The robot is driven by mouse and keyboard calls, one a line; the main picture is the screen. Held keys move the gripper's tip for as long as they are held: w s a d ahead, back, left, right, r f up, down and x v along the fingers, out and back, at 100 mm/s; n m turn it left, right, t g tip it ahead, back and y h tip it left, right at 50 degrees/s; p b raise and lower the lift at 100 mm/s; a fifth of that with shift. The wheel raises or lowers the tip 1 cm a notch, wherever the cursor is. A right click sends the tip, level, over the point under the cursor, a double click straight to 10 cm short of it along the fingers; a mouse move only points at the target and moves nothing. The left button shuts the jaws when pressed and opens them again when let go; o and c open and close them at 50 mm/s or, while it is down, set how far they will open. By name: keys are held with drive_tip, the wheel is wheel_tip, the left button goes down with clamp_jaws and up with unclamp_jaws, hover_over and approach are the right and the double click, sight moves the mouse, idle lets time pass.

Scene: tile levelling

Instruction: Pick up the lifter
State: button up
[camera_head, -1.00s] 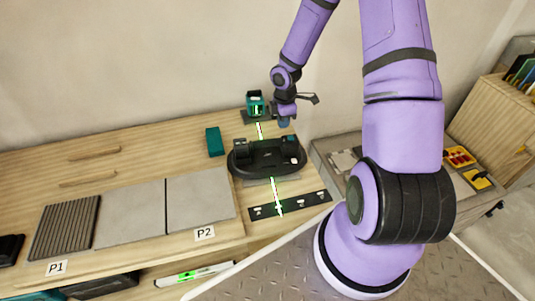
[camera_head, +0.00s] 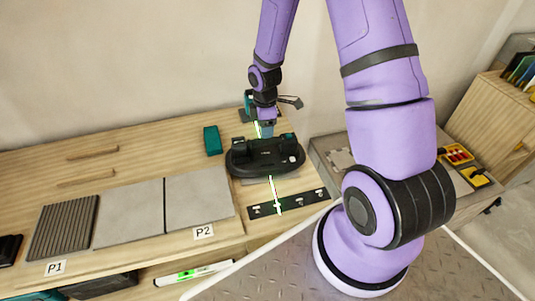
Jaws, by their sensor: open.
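The lifter (camera_head: 264,160) appears to be the black oval device with raised dark blocks on its top. It rests on the right part of the wooden worktop, partly over a grey piece (camera_head: 257,181). My gripper (camera_head: 266,131) points down at the lifter's rear edge in the picture, between the raised blocks. It is open and holds nothing that I can see. The fingertips are small here, and I cannot tell whether they touch the lifter.
A teal block (camera_head: 212,140) sits left of the lifter. A tray (camera_head: 338,160) stands at right.

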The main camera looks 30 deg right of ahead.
sight(267, 145)
wheel_tip(267, 145, down, 3)
drive_tip(key=shift+r, duration=0.1)
drive_tip(key=shift+s+d+f, duration=0.1)
drive_tip(key=shift+s+f, duration=0.1)
drive_tip(key=shift+f, duration=1.15)
drive_tip(key=shift+s+d+f, duration=0.1)
drive_tip(key=shift+s+f, duration=0.05)
drive_tip(key=shift+f, duration=1.2)
drive_tip(key=shift+f, duration=0.25)
clamp_jaws()
